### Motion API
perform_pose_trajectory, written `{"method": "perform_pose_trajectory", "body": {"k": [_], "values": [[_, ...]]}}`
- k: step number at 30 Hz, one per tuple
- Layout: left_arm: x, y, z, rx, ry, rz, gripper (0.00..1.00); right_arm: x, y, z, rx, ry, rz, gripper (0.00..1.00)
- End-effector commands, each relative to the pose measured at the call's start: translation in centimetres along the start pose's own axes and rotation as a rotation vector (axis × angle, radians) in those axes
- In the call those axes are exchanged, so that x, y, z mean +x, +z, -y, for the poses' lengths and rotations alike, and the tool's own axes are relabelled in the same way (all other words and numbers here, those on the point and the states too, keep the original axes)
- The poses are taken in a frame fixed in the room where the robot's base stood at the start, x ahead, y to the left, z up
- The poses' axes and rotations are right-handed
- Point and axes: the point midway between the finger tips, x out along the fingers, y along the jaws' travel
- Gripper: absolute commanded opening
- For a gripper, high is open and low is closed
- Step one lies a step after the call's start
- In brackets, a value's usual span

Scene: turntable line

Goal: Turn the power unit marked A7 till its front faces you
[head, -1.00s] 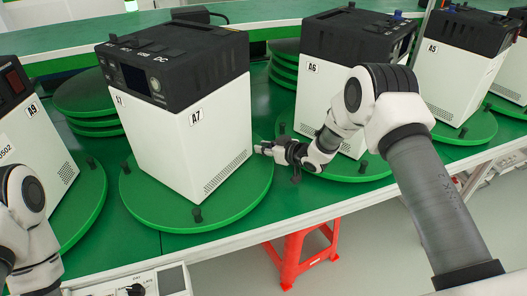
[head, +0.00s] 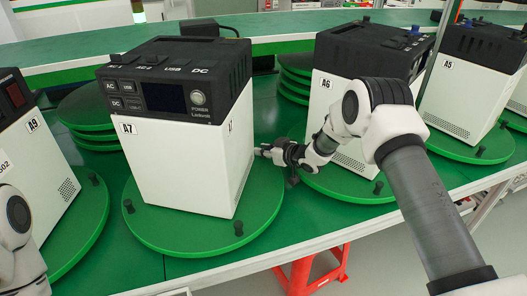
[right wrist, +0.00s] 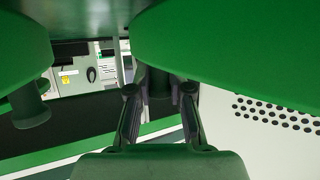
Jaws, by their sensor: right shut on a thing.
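The A7 power unit (head: 180,165), white with a black top, stands on a round green turntable (head: 185,240). Its front panel (head: 155,97), with screen, round knob and buttons, now shows broadly, turned slightly left of straight at me. Its right side wall shows as a narrower face. Dark pegs stand on the turntable's rim, one at the left (head: 128,206) and one in front (head: 238,228). My right gripper (head: 262,151) is at the turntable's right edge, beside the unit. In the right wrist view its fingers (right wrist: 160,95) close on a dark peg. My left gripper is out of view.
The A6 unit (head: 335,110) on its own turntable stands close to the right of my right gripper. The A9 unit (head: 35,165) is at the left, the A5 unit (head: 460,100) at the far right. A red stool (head: 310,272) is below the table's front edge.

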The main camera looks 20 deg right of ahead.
Motion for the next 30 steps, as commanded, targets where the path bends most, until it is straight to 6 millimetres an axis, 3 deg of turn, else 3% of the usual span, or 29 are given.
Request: {"method": "perform_pose_trajectory", "body": {"k": [4, 5, 6, 15, 19, 30], "values": [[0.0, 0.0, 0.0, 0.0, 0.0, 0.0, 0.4, 0.0, 0.0, -0.1, 0.0, 0.001, 0.0, 0.0], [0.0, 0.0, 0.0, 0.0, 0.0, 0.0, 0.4, 0.0, 0.0, -0.1, 0.0, 0.001, 0.0, 0.3], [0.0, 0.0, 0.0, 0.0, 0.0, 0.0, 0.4, 0.0, 0.0, 0.0, 0.0, 0.001, 0.0, 0.44], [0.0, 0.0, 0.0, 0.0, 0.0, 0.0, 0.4, -0.1, 0.0, 0.0, 0.0, 0.0, 0.0, 0.45], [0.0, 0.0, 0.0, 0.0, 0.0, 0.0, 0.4, -1.1, 0.0, -0.1, 0.002, 0.002, 0.001, 0.45], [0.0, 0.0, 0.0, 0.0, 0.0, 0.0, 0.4, -9.8, 0.0, -0.1, 0.006, 0.002, -0.001, 0.45]]}}
